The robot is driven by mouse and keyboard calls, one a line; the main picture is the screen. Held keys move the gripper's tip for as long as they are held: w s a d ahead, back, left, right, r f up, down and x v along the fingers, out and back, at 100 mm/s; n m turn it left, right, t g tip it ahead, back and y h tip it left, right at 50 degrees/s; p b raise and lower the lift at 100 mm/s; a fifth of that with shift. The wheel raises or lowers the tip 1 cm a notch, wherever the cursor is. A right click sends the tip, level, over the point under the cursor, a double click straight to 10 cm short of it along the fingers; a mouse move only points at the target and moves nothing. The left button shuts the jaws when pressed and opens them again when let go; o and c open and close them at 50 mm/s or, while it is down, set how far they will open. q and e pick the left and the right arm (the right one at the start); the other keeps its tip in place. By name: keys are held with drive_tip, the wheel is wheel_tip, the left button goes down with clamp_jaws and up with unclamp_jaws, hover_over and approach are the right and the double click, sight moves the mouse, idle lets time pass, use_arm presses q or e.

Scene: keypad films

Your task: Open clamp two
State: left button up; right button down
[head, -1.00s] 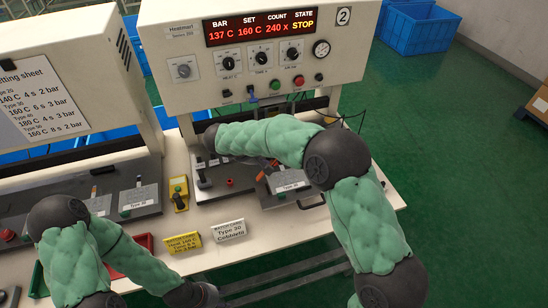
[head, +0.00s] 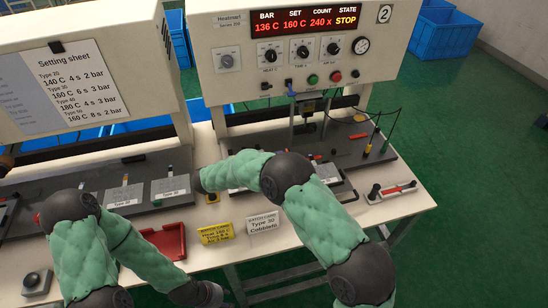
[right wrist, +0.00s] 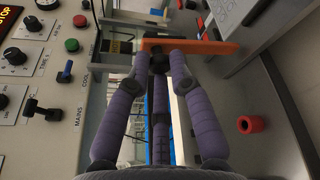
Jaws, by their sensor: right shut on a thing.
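The machine marked 2 (head: 290,40) stands at the upper middle of the head view, its display reading 136 C, 160 C, 240 x and STOP. In the right wrist view my right gripper (right wrist: 160,58) is shut on an orange lever (right wrist: 205,47), which crosses its fingertips beside the control panel. I take this to be clamp two's handle; whether the clamp is open I cannot tell. In the head view my right forearm and wrist cover the gripper and part of the fixture. My left gripper (head: 208,294) is low in the head view, too dark to read.
A yellow card (head: 215,234) and a white "Type 30" card (head: 263,224) stand at the table front. A red tray (head: 165,240) lies left of them. A red-handled item (head: 393,190) lies at the right. A red knob (right wrist: 250,124) shows in the wrist view.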

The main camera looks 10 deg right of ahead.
drive_tip(key=shift+a+f, duration=0.1)
drive_tip(key=shift+a, duration=0.05)
drive_tip(key=c, duration=1.1)
unclamp_jaws()
drive_tip(key=v, duration=1.2)
drive_tip(key=shift+f, duration=0.15)
